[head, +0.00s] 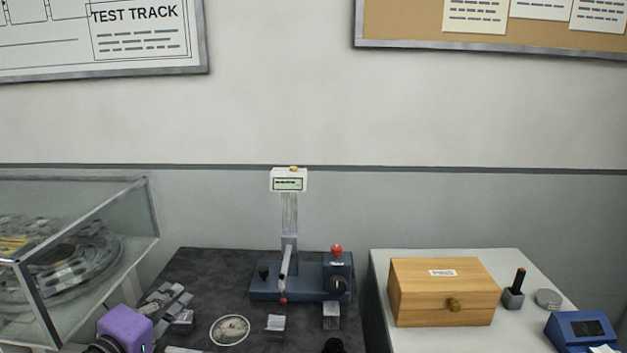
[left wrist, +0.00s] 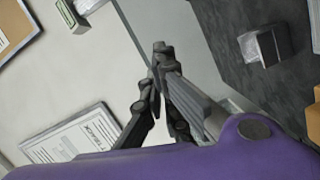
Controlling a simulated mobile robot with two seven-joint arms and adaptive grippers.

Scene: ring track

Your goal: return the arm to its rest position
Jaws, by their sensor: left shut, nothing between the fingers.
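My left gripper (head: 170,296) is at the lower left of the head view, beside a purple part of my arm. It is over the left part of the dark mat, close to the glass case. In the left wrist view its dark fingers (left wrist: 160,60) are together, with nothing held between them. My right gripper does not show in either view.
A glass case (head: 148,215) stands at the left. A blue test stand (head: 268,283) with a raised display is on the dark mat (head: 215,265). Small metal blocks and a round disc (head: 230,330) lie in front. A wooden box (head: 440,280) sits on the white surface at right.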

